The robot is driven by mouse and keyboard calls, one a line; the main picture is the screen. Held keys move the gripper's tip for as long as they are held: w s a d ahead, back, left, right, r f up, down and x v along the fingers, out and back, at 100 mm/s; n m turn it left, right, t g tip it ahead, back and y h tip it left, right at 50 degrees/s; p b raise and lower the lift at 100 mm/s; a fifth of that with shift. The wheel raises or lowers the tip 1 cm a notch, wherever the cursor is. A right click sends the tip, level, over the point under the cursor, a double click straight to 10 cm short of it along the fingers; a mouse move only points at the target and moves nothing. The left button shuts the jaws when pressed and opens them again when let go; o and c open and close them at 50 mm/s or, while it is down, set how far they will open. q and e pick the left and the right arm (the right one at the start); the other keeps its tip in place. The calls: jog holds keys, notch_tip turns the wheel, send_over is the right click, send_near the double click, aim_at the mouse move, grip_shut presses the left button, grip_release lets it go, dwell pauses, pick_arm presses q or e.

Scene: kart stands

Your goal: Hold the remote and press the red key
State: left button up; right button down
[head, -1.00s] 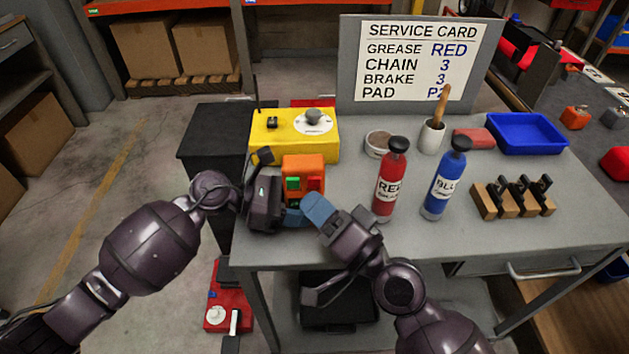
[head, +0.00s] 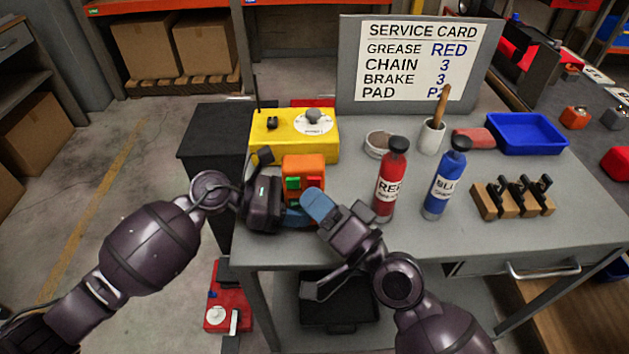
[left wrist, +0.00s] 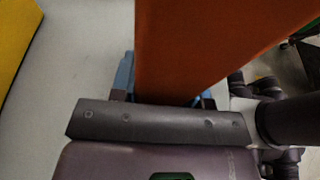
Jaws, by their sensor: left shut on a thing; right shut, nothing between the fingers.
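The orange remote (head: 304,163) is held upright at the table's left front, with a green key (head: 293,183) and a red key (head: 315,182) facing me. My left gripper (head: 290,212) is shut on its lower part; the remote also fills the upper middle of the left wrist view (left wrist: 205,45). My right gripper (head: 313,199) is shut and empty, its blue fingertips just in front of the remote by the red key. They cover the key's lower edge; I cannot tell whether they touch it.
A yellow box with a knob (head: 270,146) stands behind the remote. A red bottle (head: 385,190) and a blue bottle (head: 437,190) stand right of my right gripper. A wooden block with black clips (head: 490,206) and a blue tray (head: 527,150) are farther right.

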jog(key=shift+w, duration=0.45)
dwell(0.7)
dwell(0.4)
jog(key=shift+s, duration=0.9)
jog(key=shift+s, duration=0.1)
jog(key=s, duration=0.4)
jog(key=shift+s, duration=0.4)
pick_arm(q)
jog(key=o, duration=0.9)
jog(key=shift+o, duration=0.2)
